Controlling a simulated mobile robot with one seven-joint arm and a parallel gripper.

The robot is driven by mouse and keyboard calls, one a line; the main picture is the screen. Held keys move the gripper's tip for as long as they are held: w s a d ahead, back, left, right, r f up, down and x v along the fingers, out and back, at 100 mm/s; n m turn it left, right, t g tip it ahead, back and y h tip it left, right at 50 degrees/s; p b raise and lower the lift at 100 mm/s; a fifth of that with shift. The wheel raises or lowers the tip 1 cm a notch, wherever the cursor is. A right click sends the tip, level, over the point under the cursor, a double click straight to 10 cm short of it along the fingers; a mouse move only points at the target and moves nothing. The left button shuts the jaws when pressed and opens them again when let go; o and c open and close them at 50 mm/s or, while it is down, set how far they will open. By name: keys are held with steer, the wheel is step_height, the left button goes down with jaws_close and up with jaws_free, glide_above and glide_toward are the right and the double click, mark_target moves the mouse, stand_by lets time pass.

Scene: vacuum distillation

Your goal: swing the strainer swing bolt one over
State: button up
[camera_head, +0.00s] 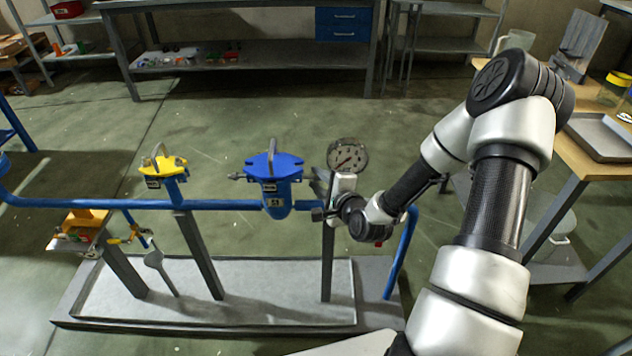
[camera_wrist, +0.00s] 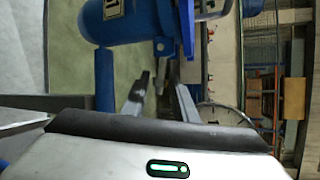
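The strainer is most likely the blue vessel (camera_head: 277,190) with a wide blue lid (camera_head: 273,164), set in the blue pipe. A small metal bolt-like part (camera_head: 236,177) sticks out left of its lid. My gripper (camera_head: 316,200) is just right of the strainer. In the wrist view the blue body (camera_wrist: 125,22) fills the top, with the lid's edge (camera_wrist: 186,28) beside it. My gripper's two fingers (camera_wrist: 160,98) stand apart below it, with no thing clearly held between them. I cannot make out which swing bolt is number one; the strainer's right side is partly hidden by my gripper.
A round gauge (camera_head: 347,155) stands close behind my gripper. A yellow-topped valve (camera_head: 163,165) is on the same blue pipe (camera_head: 225,205) to the left. Posts rise from a grey tray (camera_head: 270,312). A wooden table (camera_head: 590,165) is at right; open floor lies behind.

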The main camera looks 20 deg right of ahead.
steer(key=shift+w+a+f, duration=0.15)
steer(key=shift+w, duration=0.4)
jaws_close()
